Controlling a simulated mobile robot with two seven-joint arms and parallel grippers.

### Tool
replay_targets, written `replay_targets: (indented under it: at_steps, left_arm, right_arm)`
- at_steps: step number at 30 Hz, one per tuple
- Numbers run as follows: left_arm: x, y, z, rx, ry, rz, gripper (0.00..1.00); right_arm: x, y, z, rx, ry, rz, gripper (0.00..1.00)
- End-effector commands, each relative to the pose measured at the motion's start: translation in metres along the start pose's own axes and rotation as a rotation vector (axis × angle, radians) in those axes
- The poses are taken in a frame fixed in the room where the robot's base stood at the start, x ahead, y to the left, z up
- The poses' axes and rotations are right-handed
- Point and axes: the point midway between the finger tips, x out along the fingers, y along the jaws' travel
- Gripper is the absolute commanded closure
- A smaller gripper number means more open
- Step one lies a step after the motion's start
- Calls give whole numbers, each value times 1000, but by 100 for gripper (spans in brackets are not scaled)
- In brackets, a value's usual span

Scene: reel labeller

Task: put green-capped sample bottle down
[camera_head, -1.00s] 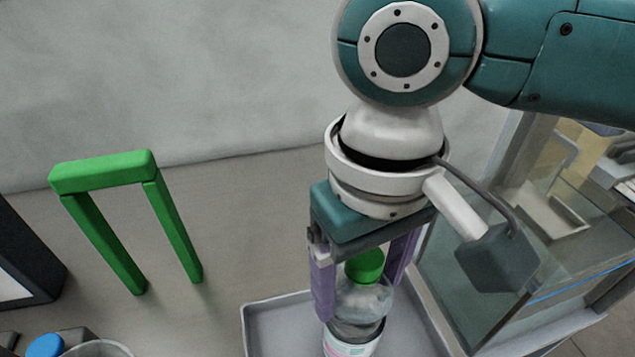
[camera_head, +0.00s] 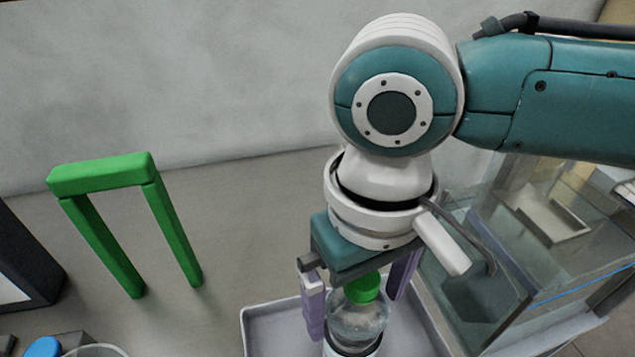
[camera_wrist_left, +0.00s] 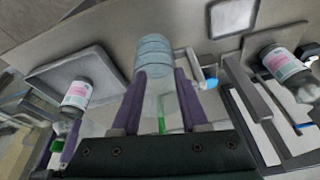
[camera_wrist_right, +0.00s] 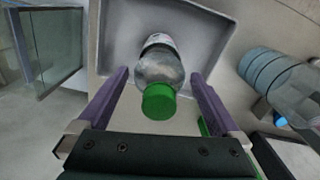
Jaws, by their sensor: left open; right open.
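The green-capped sample bottle (camera_head: 358,315) is upright in the grey tray (camera_head: 270,315) at the bottom of the head view. Its lower part is cut off there. In the right wrist view the bottle (camera_wrist_right: 160,75) stands between the fingers, over the tray floor, with its green cap towards me. My right gripper (camera_wrist_right: 153,100) is open, with a finger on each side of the bottle and gaps beside the cap. The left wrist view shows the bottle's label (camera_wrist_left: 76,94). My left gripper (camera_wrist_left: 160,85) is open; a clear ribbed container (camera_wrist_left: 153,55) shows beyond its fingertips, apparently not held.
A green frame (camera_head: 100,175) stands on the table at left, beside a dark box (camera_head: 25,260). A blue cap (camera_head: 45,346) and clear rim show at bottom left. A glass-walled enclosure (camera_head: 490,260) stands right of the tray. Another labelled bottle (camera_wrist_left: 283,65) shows in the left wrist view.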

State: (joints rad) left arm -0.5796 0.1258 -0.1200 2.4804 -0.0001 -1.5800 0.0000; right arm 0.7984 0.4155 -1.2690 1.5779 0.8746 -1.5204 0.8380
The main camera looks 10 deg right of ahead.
Motion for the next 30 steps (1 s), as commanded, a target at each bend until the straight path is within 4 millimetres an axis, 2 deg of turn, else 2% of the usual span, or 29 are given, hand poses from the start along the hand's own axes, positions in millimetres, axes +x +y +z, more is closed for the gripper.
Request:
replay_targets:
  at_steps: [5, 12, 18, 24, 30]
  left_arm:
    - [-2, 0, -1, 0, 0, 0, 56]
    - [-5, 0, -2, -2, 0, 2, 56]
    - [-6, 2, -2, -7, 1, 6, 56]
    - [-7, 2, -3, -10, 1, 8, 56]
    - [-7, 2, -2, -9, 1, 8, 56]
  right_arm:
    - [-18, -1, -1, 0, 3, -2, 0]
    - [-73, 0, -1, -1, 5, -2, 0]
    - [-108, 0, -1, 0, 3, -2, 0]
    - [-122, 0, 0, 1, 0, -1, 0]
    - [-123, 0, 0, 1, -1, -1, 0]
